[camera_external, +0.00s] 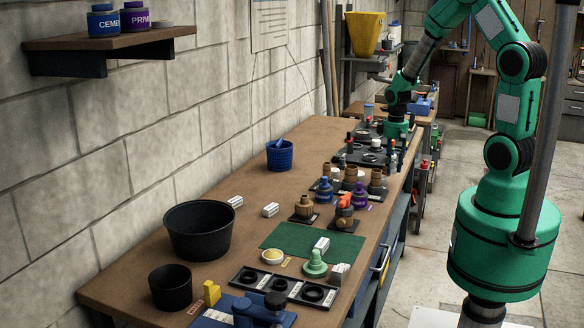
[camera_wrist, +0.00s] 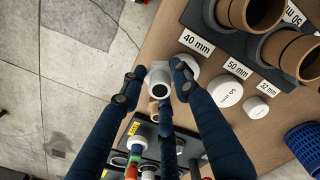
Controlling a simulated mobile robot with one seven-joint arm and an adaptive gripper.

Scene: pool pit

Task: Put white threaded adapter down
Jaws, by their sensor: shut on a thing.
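The white threaded adapter (camera_wrist: 158,76) is between the dark blue fingertips of my gripper (camera_wrist: 157,86) in the wrist view. Its round open end faces the camera. One finger is on its left, one on its right, and another dark finger is below it. The wooden bench top (camera_wrist: 160,32) lies behind the adapter; I cannot tell the gap between them. In the external view my gripper (camera_external: 394,128) is low over the far end of the bench, and the adapter cannot be made out there.
In the wrist view, white round caps (camera_wrist: 228,91) lie right of the adapter, beside a black rack (camera_wrist: 208,38) of brown pipe fittings. A dark tray (camera_wrist: 148,131) is below, and a blue basket (camera_wrist: 304,143) is at the right. Concrete floor (camera_wrist: 65,80) shows past the bench edge.

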